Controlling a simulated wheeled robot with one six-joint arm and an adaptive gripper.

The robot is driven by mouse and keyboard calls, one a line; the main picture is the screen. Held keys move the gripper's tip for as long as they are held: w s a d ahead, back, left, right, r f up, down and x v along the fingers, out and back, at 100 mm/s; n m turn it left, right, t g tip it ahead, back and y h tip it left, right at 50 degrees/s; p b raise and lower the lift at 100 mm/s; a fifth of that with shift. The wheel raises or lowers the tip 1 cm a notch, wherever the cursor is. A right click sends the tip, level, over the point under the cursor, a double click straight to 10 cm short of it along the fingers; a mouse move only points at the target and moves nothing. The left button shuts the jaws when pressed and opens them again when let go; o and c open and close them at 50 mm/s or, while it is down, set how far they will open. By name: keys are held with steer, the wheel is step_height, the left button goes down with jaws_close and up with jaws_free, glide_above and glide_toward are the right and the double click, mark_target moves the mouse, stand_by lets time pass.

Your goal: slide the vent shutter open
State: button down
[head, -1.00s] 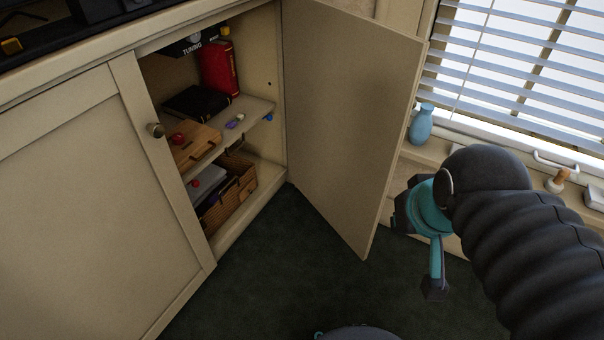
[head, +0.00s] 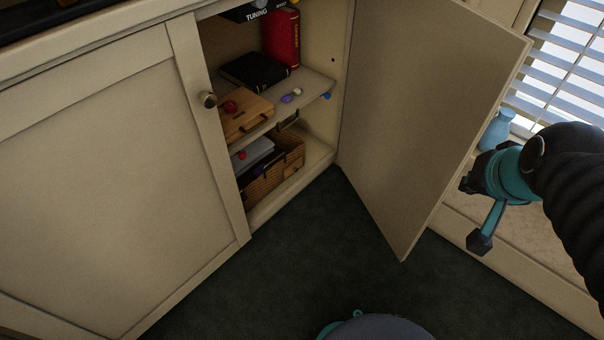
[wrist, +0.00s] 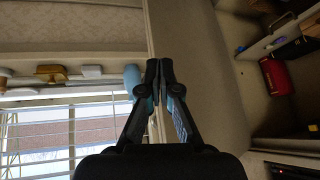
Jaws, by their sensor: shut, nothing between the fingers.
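I cannot make out a vent shutter in either view. My gripper shows in the wrist view (wrist: 159,68), its two dark fingers shut together with nothing between them. In that view the fingertips are in front of the open cabinet door (wrist: 195,50) and the blue vase; whether they touch anything I cannot tell. In the head view my arm comes in from the right, its teal and dark end to the right of the open door (head: 425,110) and below the vase.
The open cabinet holds a red book (head: 281,38), a black book (head: 255,70), a wooden box (head: 243,115) and a wicker basket (head: 272,180). A closed door with a round knob (head: 208,99) is left. A blue vase (head: 496,130) stands near the window blinds (head: 560,70). Dark carpet (head: 300,265) is clear.

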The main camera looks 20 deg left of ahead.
steer(key=w+a+f+m+t+y+b, duration=0.1)
steer(key=w+a+f+m, duration=0.1)
steer(key=w+a+f, duration=0.45)
steer(key=w+a+f+m+t+y, duration=0.1)
steer(key=w+a, duration=0.2)
steer(key=w, duration=0.7)
steer(key=w+a+f+m+t+b, duration=0.1)
steer(key=w+a+f+m+t, duration=0.15)
steer(key=w+a, duration=0.4)
steer(key=w+a+f+m+t+y+b, duration=0.1)
steer(key=w+a+f+m, duration=0.1)
steer(key=w+a+f, duration=0.4)
steer(key=w+a+f+m+b, duration=0.1)
steer(key=w+a+f, duration=0.2)
steer(key=f, duration=0.5)
steer(key=s+a+f+m+t+y, duration=0.1)
steer(key=s+a+f, duration=0.1)
steer(key=f, duration=0.6)
steer(key=s+a+f+m+t+y+b, duration=0.1)
steer(key=a+f, duration=0.3)
steer(key=f, duration=0.5)
steer(key=s+a+f+m+t+y, duration=0.1)
steer(key=s+a+f+m+t, duration=0.1)
steer(key=f, duration=0.7)
steer(key=shift+s+a+m+b, duration=0.35)
steer(key=shift+s+a+m, duration=0.3)
steer(key=shift+a, duration=0.1)
